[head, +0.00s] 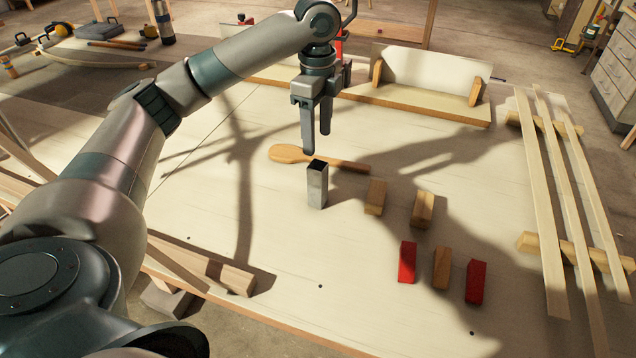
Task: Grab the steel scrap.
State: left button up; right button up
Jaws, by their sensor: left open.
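The steel scrap (317,188) is a short grey metal block, with a dark top that looks hollow, upright on the pale tabletop. My left gripper (317,142) points down just above and behind it in the head view. Its two fingers are apart with nothing between them, and I see no contact with the steel. My right gripper is not in the head view.
A wooden paddle (292,155) lies just behind the steel. Wooden blocks (375,197) and red blocks (407,262) stand to its right. Long laths (541,190) rest on supports at the right. A board in a wooden stand (430,80) is at the back. The front middle is clear.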

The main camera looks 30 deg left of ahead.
aim_at(317, 164)
pick_arm(q)
notch_tip(317, 164, down, 9)
jog(key=shift+f+p, duration=0.2)
jog(key=shift+p, duration=0.85)
jog(key=shift+s+f+p, duration=0.1)
jog(key=shift+f+p, duration=0.3)
jog(key=shift+f, duration=0.05)
notch_tip(317, 164, down, 4)
jog(key=shift+s+d+r+p, duration=0.1)
jog(key=shift+d+p, duration=0.05)
jog(key=shift+p, duration=0.65)
jog(key=shift+f, duration=0.25)
grip_shut()
